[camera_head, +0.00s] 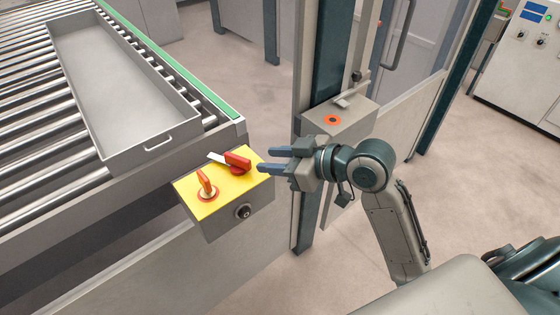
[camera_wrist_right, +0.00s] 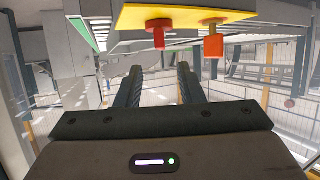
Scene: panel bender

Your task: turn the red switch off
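A yellow-topped control box (camera_head: 225,200) is fixed at the corner of the roller conveyor. It carries two red rotary switches. The rear one (camera_head: 237,162) has a thick red handle lying sideways, with a pale flat piece beside it. The front one (camera_head: 207,187) has an orange-red handle standing up on a round base. My right gripper (camera_head: 264,160) is open and empty, just right of the rear switch, its fingers pointing left at it. In the right wrist view the fingers (camera_wrist_right: 160,67) are apart, with the yellow panel (camera_wrist_right: 185,16) and both red switches at the top. My left gripper is not in view.
A black round knob (camera_head: 243,211) sits on the box's front face. A grey tray (camera_head: 115,150) rests on the conveyor. A grey box with an orange-ringed button (camera_head: 333,120) stands by the post behind my gripper. Floor at right is clear.

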